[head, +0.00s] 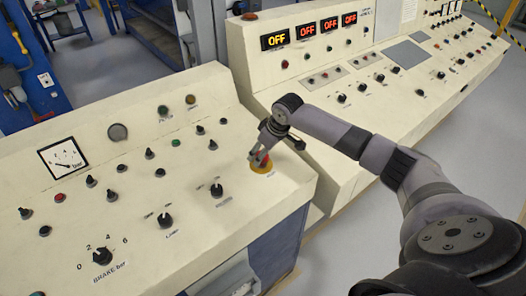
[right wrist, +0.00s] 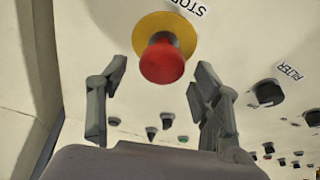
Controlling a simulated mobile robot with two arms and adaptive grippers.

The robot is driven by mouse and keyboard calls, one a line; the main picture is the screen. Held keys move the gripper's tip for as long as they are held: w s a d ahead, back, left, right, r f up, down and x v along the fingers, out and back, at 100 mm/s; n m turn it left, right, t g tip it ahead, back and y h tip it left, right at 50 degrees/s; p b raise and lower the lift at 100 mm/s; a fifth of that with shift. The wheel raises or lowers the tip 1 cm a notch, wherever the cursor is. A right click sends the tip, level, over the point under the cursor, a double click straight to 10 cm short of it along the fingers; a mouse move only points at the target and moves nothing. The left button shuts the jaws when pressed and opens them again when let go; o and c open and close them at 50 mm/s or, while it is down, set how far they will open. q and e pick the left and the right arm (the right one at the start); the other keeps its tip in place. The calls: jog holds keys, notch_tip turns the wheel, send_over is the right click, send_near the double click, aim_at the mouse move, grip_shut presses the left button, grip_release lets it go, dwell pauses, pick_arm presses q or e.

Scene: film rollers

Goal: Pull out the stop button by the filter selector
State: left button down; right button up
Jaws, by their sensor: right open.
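The red stop button (right wrist: 162,62) sits on a yellow round base (right wrist: 190,32) with a STOP label beside it. In the right wrist view it is between the tips of my open right gripper (right wrist: 161,70), with a gap on both sides. In the head view the gripper (head: 260,157) is over the button's yellow base (head: 262,170), near the right edge of the left console, and partly covers the button. The black filter selector (head: 217,189) is to the left of the button; it also shows in the right wrist view (right wrist: 268,93). My left gripper is not in view.
The sloped left console (head: 120,210) carries several switches, a bar gauge (head: 63,158) and a brake knob (head: 102,256). A second console (head: 390,100) with OFF displays (head: 306,33) stands behind, at the right. My right arm reaches across in front of it.

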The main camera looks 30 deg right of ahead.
jog(key=v, duration=1.2)
